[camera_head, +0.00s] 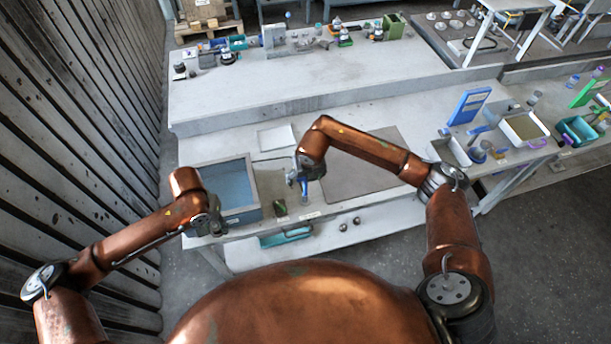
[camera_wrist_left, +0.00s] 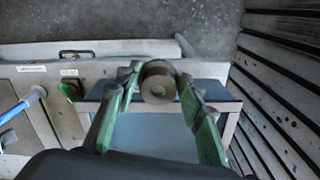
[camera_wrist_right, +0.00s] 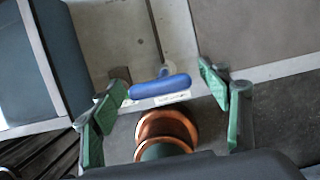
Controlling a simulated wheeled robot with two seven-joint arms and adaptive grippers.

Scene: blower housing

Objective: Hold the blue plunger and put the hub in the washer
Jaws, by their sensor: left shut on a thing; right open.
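The washer (camera_head: 228,186) is an open blue-grey tank on the left of the front table. Its rim also shows in the left wrist view (camera_wrist_left: 222,104), and its side in the right wrist view (camera_wrist_right: 45,60). My left gripper (camera_head: 212,222) is shut on the hub (camera_wrist_left: 158,84), a round brown-grey part with a centre hole. The hub appears above the washer's front rim; it cannot be made out in the head view. The blue plunger (camera_head: 303,188) stands right of the washer. Its blue handle (camera_wrist_right: 160,87) lies between the spread fingers of my right gripper (camera_wrist_right: 161,84), which is open.
A green knob (camera_head: 280,207) is on the front panel beside the washer. A grey mat (camera_head: 365,175) lies to the right of the plunger. A tray (camera_head: 525,128) and a blue panel (camera_head: 468,106) stand farther right. The rear table (camera_head: 300,80) holds small parts.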

